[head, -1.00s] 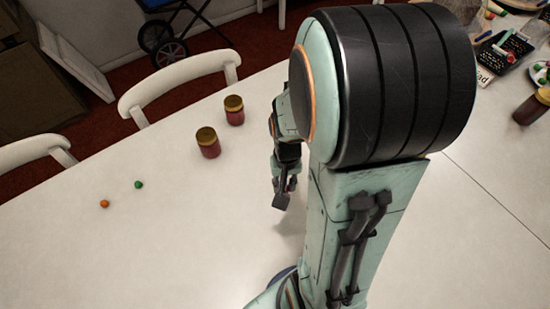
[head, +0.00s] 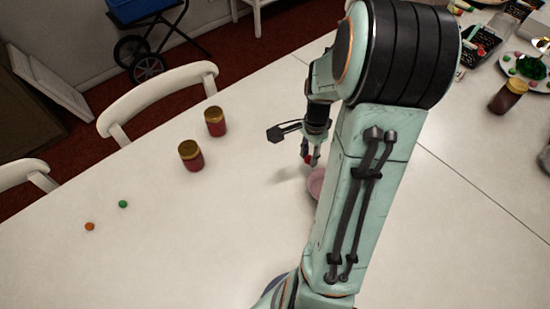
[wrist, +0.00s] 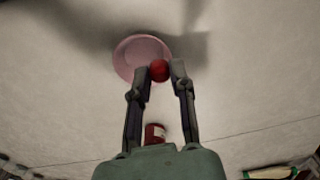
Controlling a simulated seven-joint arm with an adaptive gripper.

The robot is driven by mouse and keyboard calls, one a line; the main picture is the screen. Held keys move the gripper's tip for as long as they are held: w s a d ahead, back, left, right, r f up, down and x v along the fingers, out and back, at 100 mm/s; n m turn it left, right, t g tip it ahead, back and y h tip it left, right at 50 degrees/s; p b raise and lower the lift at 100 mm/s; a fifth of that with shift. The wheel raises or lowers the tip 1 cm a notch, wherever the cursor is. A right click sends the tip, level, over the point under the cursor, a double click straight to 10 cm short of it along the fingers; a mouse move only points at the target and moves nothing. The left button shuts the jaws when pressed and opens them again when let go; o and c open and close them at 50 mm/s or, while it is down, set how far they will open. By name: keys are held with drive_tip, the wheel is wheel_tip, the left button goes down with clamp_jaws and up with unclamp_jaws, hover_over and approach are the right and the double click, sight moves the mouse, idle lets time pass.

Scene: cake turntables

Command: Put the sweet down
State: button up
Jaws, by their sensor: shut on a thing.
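My gripper (head: 308,157) is shut on a small round red sweet (wrist: 159,70), held between the fingertips. The sweet also shows in the head view (head: 308,159), partly covered by the fingers. A pink round dish or turntable (head: 316,183) lies on the table just below the gripper, partly hidden by my arm. In the wrist view the pink dish (wrist: 131,55) is behind the sweet, which overlaps its right edge. The sweet appears to be above the table, but its exact height cannot be told.
A green sweet (head: 123,204) and an orange sweet (head: 90,226) lie on the white table (head: 180,260). A plate of sweets (head: 540,86) and another jar (head: 508,96) are far right.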

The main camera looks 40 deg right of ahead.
drive_tip(key=s+d+f+m, duration=0.1)
drive_tip(key=s+d+m, duration=0.1)
drive_tip(key=s+d, duration=0.25)
drive_tip(key=shift+a+f, duration=0.2)
drive_tip(key=shift+f, duration=2.55)
drive_tip(key=shift+a+f, duration=0.15)
drive_tip(key=shift+f, duration=2.6)
drive_tip(key=o, duration=0.8)
drive_tip(key=shift+r, duration=0.1)
wheel_tip(320, 180, up, 7)
drive_tip(key=shift+f, duration=0.1)
